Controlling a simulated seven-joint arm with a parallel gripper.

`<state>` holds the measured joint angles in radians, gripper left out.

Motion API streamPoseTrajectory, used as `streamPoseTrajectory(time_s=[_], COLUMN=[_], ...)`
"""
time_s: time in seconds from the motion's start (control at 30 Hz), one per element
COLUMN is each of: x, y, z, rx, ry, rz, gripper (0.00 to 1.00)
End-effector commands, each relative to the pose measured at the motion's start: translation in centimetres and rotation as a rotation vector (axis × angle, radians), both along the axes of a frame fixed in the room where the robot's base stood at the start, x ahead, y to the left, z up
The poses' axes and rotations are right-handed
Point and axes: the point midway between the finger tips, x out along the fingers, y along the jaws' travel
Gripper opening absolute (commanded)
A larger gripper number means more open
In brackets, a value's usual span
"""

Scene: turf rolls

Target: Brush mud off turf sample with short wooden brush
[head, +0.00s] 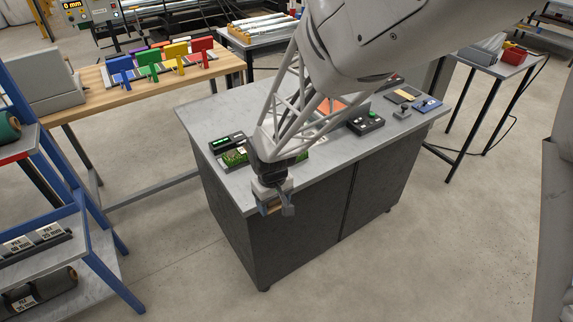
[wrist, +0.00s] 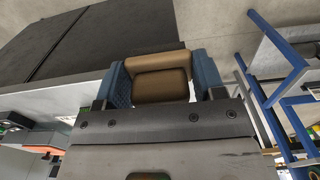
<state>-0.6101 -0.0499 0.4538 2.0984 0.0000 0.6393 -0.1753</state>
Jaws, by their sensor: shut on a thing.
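My gripper (head: 275,208) hangs at the front left of the grey counter, and in the head view it overlaps the front edge and dark cabinet face. In the wrist view its blue fingers (wrist: 160,82) are shut on a brown wooden block, which I take for the short wooden brush (wrist: 160,85). Its bristles cannot be made out. A bit of it also shows between the fingers in the head view (head: 271,205). The green turf sample (head: 235,157) lies on the counter behind my gripper, partly hidden by my arm. Mud on it is too small to tell.
The counter (head: 205,118) also holds a black device with a green display (head: 228,141), a black control box (head: 366,122) and a blue item (head: 428,104). A blue-framed shelf (head: 100,235) stands at the left. Open floor (head: 185,255) lies in front.

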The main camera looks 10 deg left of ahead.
Motion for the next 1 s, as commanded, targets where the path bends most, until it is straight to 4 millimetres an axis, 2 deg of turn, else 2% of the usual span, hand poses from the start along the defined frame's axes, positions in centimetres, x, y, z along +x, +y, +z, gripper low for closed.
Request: streamPoseTrajectory(time_s=[0.13,0.17,0.27,0.57,0.77,1.0], x=[0.0,0.0,0.0,1.0,3.6,8.4], y=[0.0,0.0,0.0,1.0,3.6,8.9], z=[0.0,0.0,0.0,0.3,1.1,2.7], rx=[0.000,0.000,0.000,0.001,0.001,0.001], ry=[0.000,0.000,0.000,-0.001,-0.001,-0.001], rz=[0.000,0.000,0.000,-0.030,-0.120,-0.298], gripper=[0.37,0.59,0.44,0.44,0.44,0.44])
